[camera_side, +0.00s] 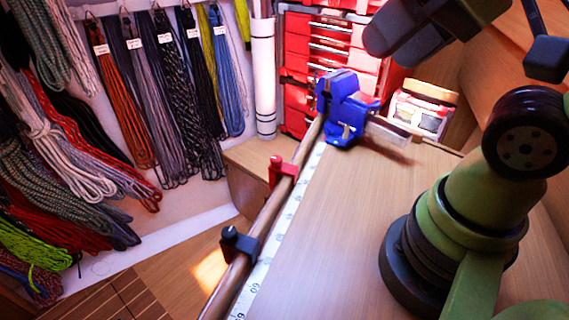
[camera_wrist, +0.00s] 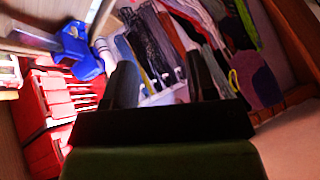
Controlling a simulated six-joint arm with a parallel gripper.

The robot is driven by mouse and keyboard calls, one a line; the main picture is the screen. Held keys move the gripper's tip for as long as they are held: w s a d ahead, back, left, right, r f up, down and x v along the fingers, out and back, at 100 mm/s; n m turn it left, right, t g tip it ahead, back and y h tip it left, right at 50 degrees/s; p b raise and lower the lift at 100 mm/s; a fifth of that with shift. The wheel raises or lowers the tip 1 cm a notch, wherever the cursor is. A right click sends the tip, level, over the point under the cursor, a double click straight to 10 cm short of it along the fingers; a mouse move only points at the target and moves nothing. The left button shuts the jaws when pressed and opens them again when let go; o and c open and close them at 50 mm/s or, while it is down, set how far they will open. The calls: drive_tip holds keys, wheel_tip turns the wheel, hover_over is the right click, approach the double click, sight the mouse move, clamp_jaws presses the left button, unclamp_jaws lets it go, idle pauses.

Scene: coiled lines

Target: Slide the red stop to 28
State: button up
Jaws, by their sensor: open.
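The red stop (camera_side: 281,168) sits on a brown round rail (camera_side: 268,213) along the left edge of the bench, in the upper half of its visible length. A white scale strip (camera_side: 290,212) runs beside the rail; a 60 shows near its lower end, and the marks by the red stop are too small to read.
A blue vise (camera_side: 345,108) stands at the rail's far end, also in the wrist view (camera_wrist: 80,50). Red drawers (camera_side: 318,70) stand behind it. Coiled ropes (camera_side: 165,100) hang at the left. The bench top (camera_side: 340,230) right of the scale is clear.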

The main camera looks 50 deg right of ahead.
idle(0.3)
drive_tip(key=shift+o, duration=0.5)
drive_tip(key=n+g+h, duration=0.2)
drive_tip(key=n+g, duration=0.5)
hover_over(287, 168)
wheel_tip(287, 168, down, 18)
drive_tip(key=r, duration=0.1)
drive_tip(key=shift+n, duration=0.3)
wheel_tip(287, 168, down, 11)
drive_tip(key=shift+c, duration=0.2)
